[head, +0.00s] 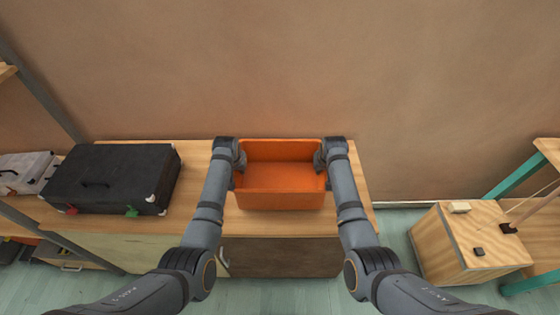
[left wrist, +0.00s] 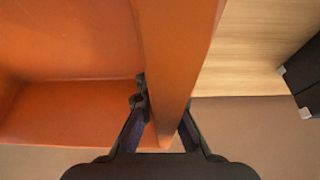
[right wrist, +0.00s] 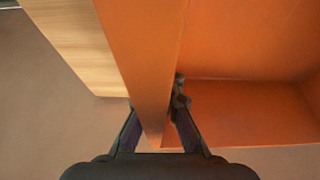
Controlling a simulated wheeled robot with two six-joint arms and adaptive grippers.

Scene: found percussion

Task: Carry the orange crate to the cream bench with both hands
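The orange crate (head: 281,199) is upright and empty at the wooden bench top, seen in the middle of the head view. I cannot tell whether its bottom touches the wood. My left gripper (head: 239,163) is at its left wall and my right gripper (head: 321,163) is at its right wall. In the left wrist view my left gripper (left wrist: 160,105) has one finger inside the crate wall (left wrist: 172,45) and one outside, closed on it. In the right wrist view my right gripper (right wrist: 162,105) pinches the opposite wall (right wrist: 140,40) the same way. The outer fingertips are partly hidden.
The wooden bench (head: 200,222) has cabinet doors below. A black case (head: 115,180) stands on its left part, with a white case (head: 28,172) further left. A plywood box (head: 465,245) stands on the right, near a teal-legged table (head: 515,176). A brown wall is behind.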

